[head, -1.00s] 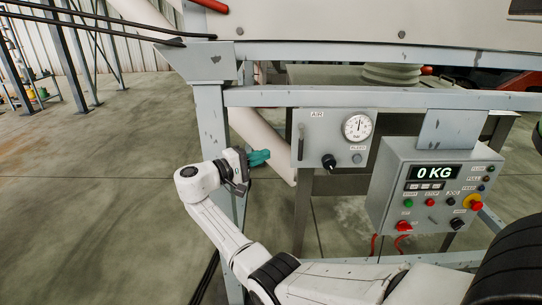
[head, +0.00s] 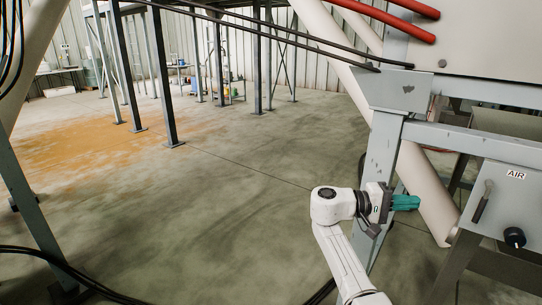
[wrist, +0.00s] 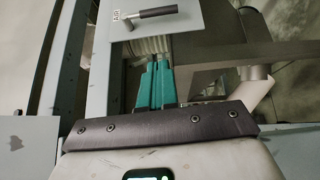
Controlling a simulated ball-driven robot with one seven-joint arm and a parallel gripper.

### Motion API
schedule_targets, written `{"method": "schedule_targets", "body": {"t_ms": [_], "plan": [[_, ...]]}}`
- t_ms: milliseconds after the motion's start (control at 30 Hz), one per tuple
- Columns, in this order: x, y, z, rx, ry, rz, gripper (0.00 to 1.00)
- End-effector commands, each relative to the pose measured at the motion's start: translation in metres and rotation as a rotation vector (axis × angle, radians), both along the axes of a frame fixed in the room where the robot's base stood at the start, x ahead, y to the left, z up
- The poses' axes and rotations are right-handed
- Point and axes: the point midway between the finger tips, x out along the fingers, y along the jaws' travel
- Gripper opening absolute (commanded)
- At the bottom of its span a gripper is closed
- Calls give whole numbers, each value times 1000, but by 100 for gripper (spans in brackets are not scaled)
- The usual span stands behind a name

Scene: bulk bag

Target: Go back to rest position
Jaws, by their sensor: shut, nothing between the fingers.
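In the wrist view the teal fingers of my gripper (wrist: 153,85) lie side by side, shut and empty. The AIR panel (wrist: 190,18) with its black-handled lever (wrist: 157,12) shows at the top of the wrist view, beyond the fingertips. I cannot tell the exact gap between the fingers and the panel.
A grey frame post (head: 383,150) stands close by my gripper. A pale slanted tube (head: 428,195) is behind the post. Open concrete floor (head: 210,200) lies to the left, with an orange-brown dusty patch (head: 90,150).

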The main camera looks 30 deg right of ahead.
Motion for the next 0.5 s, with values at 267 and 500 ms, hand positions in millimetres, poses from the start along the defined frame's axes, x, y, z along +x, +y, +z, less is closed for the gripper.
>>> {"method": "schedule_targets", "body": {"t_ms": [267, 500], "plan": [[-11, 13, -35, 84, -48, 31, 0], [-54, 70, -151, 413, -228, 144, 0]]}}
